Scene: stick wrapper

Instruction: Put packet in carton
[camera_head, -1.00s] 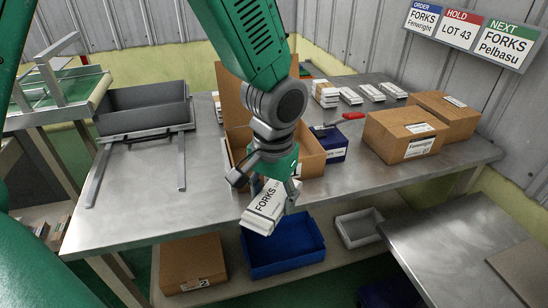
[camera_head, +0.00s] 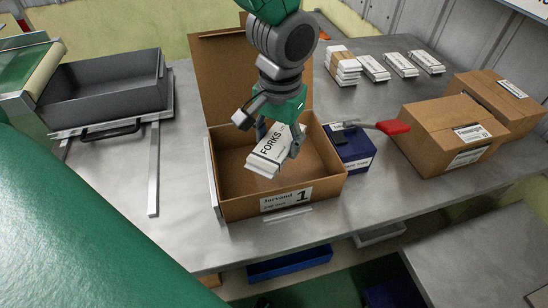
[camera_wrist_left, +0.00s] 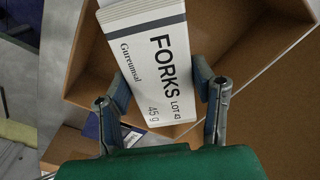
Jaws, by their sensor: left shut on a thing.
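A white packet (camera_head: 268,153) marked FORKS is held tilted by my left gripper (camera_head: 276,138). The gripper is shut on it, with a finger on each side. In the left wrist view the packet (camera_wrist_left: 152,58) reads Gureumsal, FORKS, LOT 43, 45 g between the fingers (camera_wrist_left: 163,97). The open carton (camera_head: 240,208), labelled Jervand 1, stands on the table with its back flap up. The packet and gripper are over the carton's opening; I cannot tell how deep. The visible part of the carton floor is bare. My right gripper is not in view.
A blue box (camera_head: 355,152) with a red-handled tool (camera_head: 385,127) on it stands right of the carton. Two closed cartons (camera_head: 450,138) are farther right. Several white packets (camera_head: 375,67) lie at the back. A grey tray (camera_head: 104,88) is at the left.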

